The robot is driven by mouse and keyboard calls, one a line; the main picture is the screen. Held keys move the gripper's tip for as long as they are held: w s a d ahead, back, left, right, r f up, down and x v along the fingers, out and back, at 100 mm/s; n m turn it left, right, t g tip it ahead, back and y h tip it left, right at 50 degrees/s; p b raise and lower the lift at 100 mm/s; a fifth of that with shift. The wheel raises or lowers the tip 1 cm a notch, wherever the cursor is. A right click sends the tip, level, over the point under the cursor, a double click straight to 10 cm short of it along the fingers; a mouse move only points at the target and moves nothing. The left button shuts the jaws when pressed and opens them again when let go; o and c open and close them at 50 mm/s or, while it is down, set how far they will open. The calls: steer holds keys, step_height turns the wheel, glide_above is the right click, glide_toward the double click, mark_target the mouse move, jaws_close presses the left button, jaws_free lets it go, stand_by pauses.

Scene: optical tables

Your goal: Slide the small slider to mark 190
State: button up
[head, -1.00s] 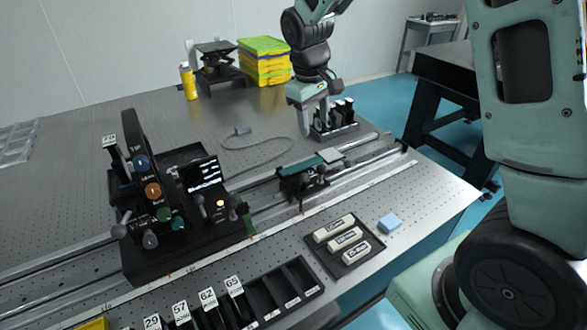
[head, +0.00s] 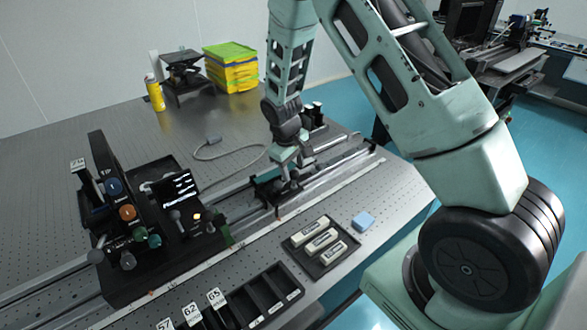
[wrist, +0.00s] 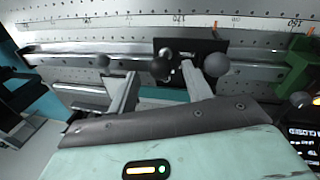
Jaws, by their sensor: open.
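The small slider (head: 264,190) is a dark carriage on the twin rails, right of the big black instrument block; my gripper partly hides it in the head view. In the wrist view its black plate (wrist: 203,47) carries dark round knobs. My gripper (wrist: 158,69) is open over the slider; it also shows in the head view (head: 287,160). One knob (wrist: 160,67) appears between the fingertips, and another (wrist: 217,65) lies just right of the right finger. Contact cannot be told. The scale strip (wrist: 130,20) runs along the rail, with figures reading about 170 and 160 upside down.
The black instrument block (head: 150,245) with coloured knobs stands on the rails to the left. A green piece (wrist: 297,62) sits beside it.

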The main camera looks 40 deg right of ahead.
steer(key=shift+d+f, duration=0.15)
steer(key=shift+f, duration=0.8)
jaws_close()
steer(key=w+d+b, duration=0.1)
steer(key=d, duration=2.5)
steer(key=shift+d, duration=0.35)
jaws_free()
